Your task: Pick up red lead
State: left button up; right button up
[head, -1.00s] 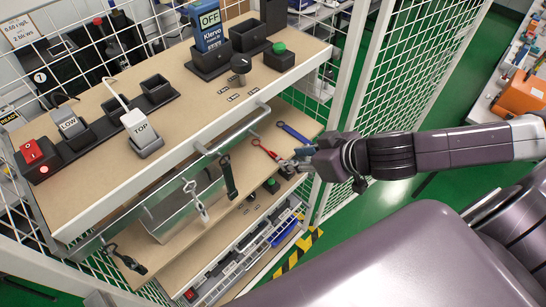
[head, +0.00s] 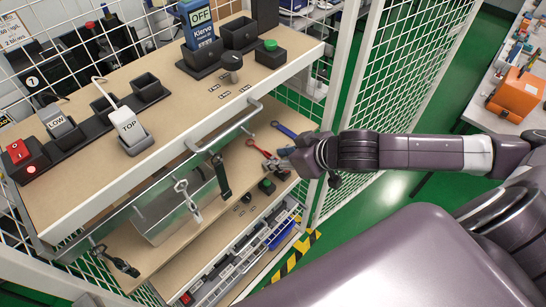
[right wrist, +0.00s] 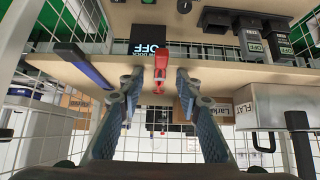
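The red lead (head: 259,149) hangs at the front edge of the middle shelf in the head view. In the right wrist view it is a short red piece (right wrist: 160,64) at the shelf edge, in line with the gap between my fingers. My right gripper (head: 284,164) is at the lead's right side in the head view. In the right wrist view the right gripper (right wrist: 157,88) is open, with one finger on each side of the lead and nothing visibly clamped. Contact cannot be told. My left gripper is not in view.
A blue lead (head: 284,130) lies close by on the right, also seen in the right wrist view (right wrist: 82,64). A black strap (head: 221,177) and a silver clip (head: 187,200) hang to the left. The upper shelf (head: 185,110) holds testers. White mesh (head: 375,110) stands beside my arm.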

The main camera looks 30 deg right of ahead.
grip_shut()
notch_tip(320, 180, up, 10)
dwell(0.7)
